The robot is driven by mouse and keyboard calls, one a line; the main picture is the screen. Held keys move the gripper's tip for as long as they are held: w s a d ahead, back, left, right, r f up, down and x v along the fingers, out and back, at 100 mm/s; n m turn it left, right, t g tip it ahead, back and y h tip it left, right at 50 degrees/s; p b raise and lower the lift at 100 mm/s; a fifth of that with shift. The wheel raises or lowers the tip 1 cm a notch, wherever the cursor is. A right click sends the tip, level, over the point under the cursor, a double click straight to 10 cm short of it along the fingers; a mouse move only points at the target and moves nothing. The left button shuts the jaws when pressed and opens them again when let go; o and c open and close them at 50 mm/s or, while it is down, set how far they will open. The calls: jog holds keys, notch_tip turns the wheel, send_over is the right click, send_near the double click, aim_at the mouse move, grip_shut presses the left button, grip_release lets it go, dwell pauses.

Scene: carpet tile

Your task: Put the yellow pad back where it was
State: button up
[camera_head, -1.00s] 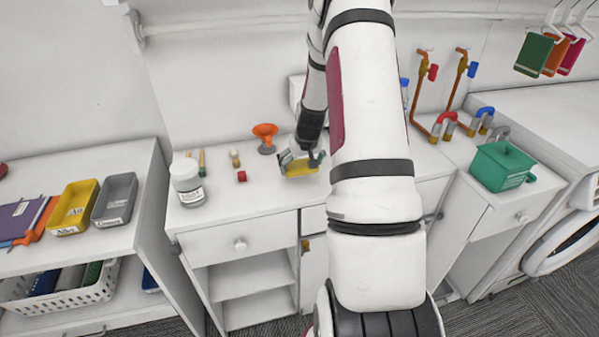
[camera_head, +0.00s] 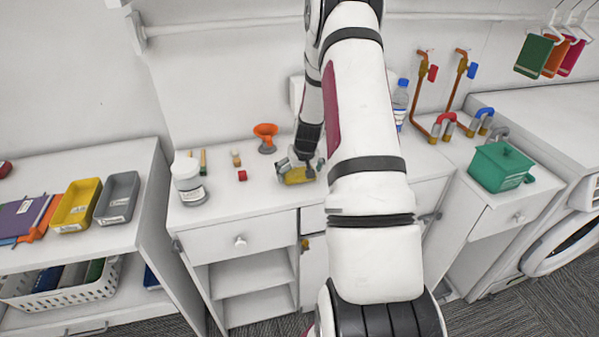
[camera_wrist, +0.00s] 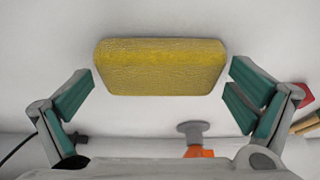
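The yellow pad (camera_head: 298,176) is a block with rounded corners on the white counter, left of my forearm. In the wrist view, the pad (camera_wrist: 160,68) lies across the space between the tips of my gripper (camera_wrist: 161,75). The green-padded fingers are spread, one at each end of the pad, with only narrow gaps. I cannot tell whether either tip touches it. In the head view my gripper (camera_head: 297,164) is at the pad and partly covers it.
A bottle (camera_head: 401,102) stands behind my arm. The counter front near the pad is clear.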

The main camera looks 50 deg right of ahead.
jog(key=v, duration=1.2)
jog(key=s+a+r+n+t+y, duration=0.1)
jog(key=a+r+n, duration=0.1)
jog(key=a+r, duration=0.8)
jog(key=s+a+r+n, duration=0.2)
jog(key=a+r, duration=0.6)
jog(key=a, duration=0.3)
jog(key=s+a+r+n, duration=0.1)
jog(key=s+a+r, duration=0.1)
jog(key=s+a, duration=0.5)
jog(key=s+a+r+n+y, duration=0.1)
jog(key=s+a+r, duration=0.2)
jog(key=s+a, duration=0.4)
jog(key=shift+s+r+t+b, duration=0.3)
jog(key=shift+s+t, duration=0.1)
jog(key=shift+s, duration=0.55)
jog(key=shift+w+f+b, duration=1)
jog(key=shift+w+f, duration=0.05)
jog(key=shift+w, duration=0.1)
